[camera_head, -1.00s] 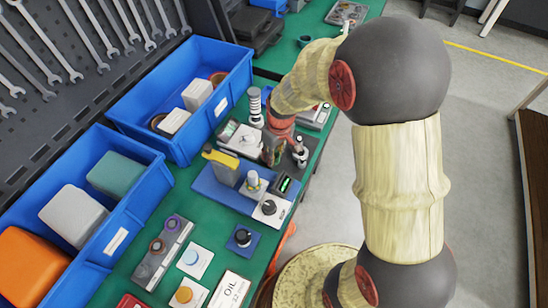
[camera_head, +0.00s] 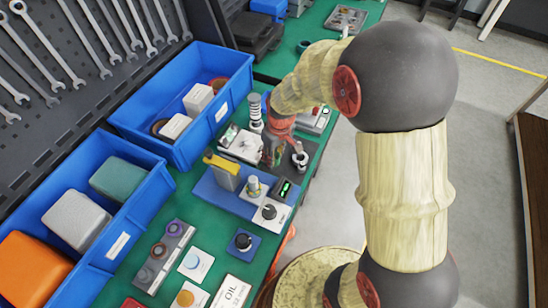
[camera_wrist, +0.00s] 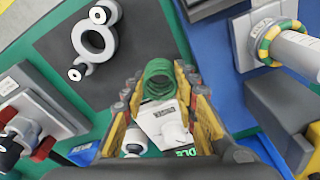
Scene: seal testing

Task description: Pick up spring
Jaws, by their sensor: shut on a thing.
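The spring (camera_wrist: 159,79) is a green coil in the wrist view, between the fingertips of my gripper (camera_wrist: 158,88). My gripper is shut on it, with the yellow-edged fingers on either side. In the head view my gripper (camera_head: 272,150) is over the green bench, beyond the blue test stand (camera_head: 212,190). There the spring is largely hidden by the gripper, and I cannot tell its height above the bench.
A dark plate with a grey ring part (camera_wrist: 95,40) lies beside the gripper in the wrist view. A white label card (camera_wrist: 160,120) is below the spring. Blue bins (camera_head: 190,95) line the left side. A striped column (camera_head: 254,110) stands close to the gripper.

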